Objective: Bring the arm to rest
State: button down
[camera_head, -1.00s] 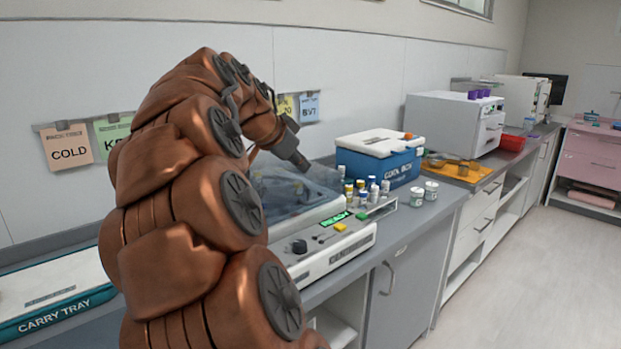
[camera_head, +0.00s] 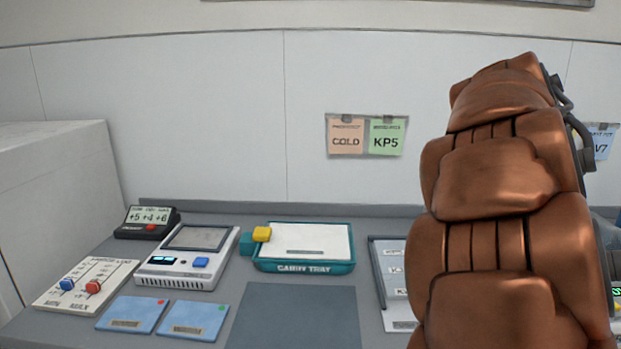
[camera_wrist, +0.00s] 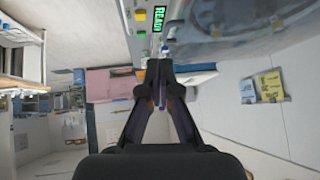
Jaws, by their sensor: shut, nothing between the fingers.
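My arm is raised and folded at the right of the head view, in front of the counter, and its end is out of sight there. My gripper (camera_wrist: 162,88) shows in the wrist view, its two dark fingers meeting at the tips. It is shut and holds nothing. The wrist view is turned on its side. A device with a lit green READY display (camera_wrist: 161,22) lies beyond the fingertips at the top of that view.
The counter holds a carry tray (camera_head: 262,266), a device with a screen (camera_head: 160,280), a small black display unit (camera_head: 128,231), a switch panel (camera_head: 62,300) and two blue cards (camera_head: 133,325) (camera_head: 207,333). A dark grey mat (camera_head: 290,320) lies bare at the front.

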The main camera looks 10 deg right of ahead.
jog(key=s+a+f+n+y+p, duration=0.3)
jog(key=a+f+n, duration=0.3)
jog(key=a, duration=0.5)
jog(key=s+a+f+n+y+p, duration=0.3)
jog(key=a+f+n, duration=0.25)
jog(key=a, duration=0.55)
jog(key=s+a+f+n+g+y+p, duration=0.1)
jog(key=s+a+f+n, duration=0.2)
jog(key=s+a+n, duration=0.1)
jog(key=s+a+f+n+y+p, duration=0.1)
jog(key=s+a+f+n+p, duration=0.1)
jog(key=s+a+n, duration=0.2)
jog(key=s+a, duration=0.3)
jog(key=a, duration=0.1)
jog(key=shift+a+f+g, duration=0.35)
jog(key=shift+f+g, duration=0.05)
jog(key=shift+n, duration=0.25)
